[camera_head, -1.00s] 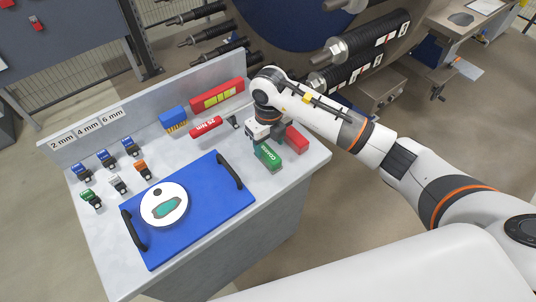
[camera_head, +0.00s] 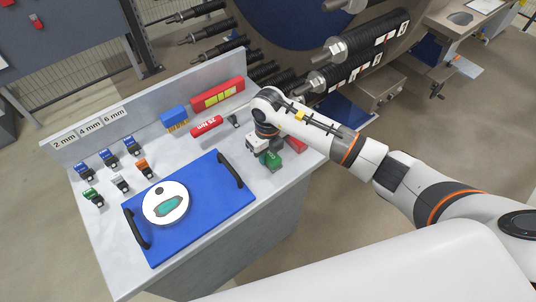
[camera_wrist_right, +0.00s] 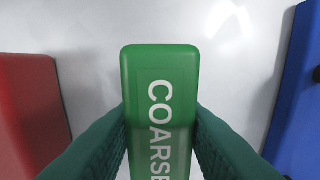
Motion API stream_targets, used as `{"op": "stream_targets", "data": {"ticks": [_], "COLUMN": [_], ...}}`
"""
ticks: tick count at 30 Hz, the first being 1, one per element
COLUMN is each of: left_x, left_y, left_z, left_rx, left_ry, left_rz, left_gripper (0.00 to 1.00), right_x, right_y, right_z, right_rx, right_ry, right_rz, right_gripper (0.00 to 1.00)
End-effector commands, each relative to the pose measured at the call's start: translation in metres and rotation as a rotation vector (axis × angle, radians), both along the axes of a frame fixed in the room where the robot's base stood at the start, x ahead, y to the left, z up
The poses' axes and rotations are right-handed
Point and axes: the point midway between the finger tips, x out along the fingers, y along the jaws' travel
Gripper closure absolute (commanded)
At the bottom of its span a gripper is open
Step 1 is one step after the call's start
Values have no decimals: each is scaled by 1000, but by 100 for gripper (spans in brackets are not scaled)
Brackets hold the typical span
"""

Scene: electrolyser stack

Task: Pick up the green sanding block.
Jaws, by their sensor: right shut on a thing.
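The green sanding block (camera_head: 271,160), lettered "COARSE", is at the right end of the grey bench, partly hidden under my right gripper (camera_head: 264,152) in the head view. In the right wrist view the green block (camera_wrist_right: 160,75) runs down the middle of the picture. The dark green fingers of my right gripper (camera_wrist_right: 160,135) are shut on it, one on each side. I cannot tell whether the block has left the bench top. My left gripper is in neither view.
A red block (camera_head: 297,143) lies just right of the green one and shows in the wrist view (camera_wrist_right: 30,110). A blue tray (camera_head: 206,210) with dark handles and a white disc (camera_head: 165,203) is to the left. A red torque tool (camera_head: 206,127) lies behind.

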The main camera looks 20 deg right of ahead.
Motion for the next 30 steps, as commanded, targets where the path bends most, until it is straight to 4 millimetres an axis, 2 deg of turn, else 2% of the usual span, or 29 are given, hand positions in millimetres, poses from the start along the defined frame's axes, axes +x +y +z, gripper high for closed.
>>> {"op": "stream_targets", "data": {"ticks": [8,21,25,30], "left_x": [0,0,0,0], "left_y": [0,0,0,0], "left_z": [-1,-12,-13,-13], "left_rx": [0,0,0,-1], "left_ry": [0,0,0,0], "left_rz": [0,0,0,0], "left_gripper": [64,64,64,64], "right_x": [1,1,1,0], "right_y": [0,0,0,0], "right_z": [8,86,98,101], "right_rx": [1,0,0,0], "right_ry": [-4,-4,-2,0], "right_rz": [1,1,0,-1], "right_gripper": [94,94,94,94]}}
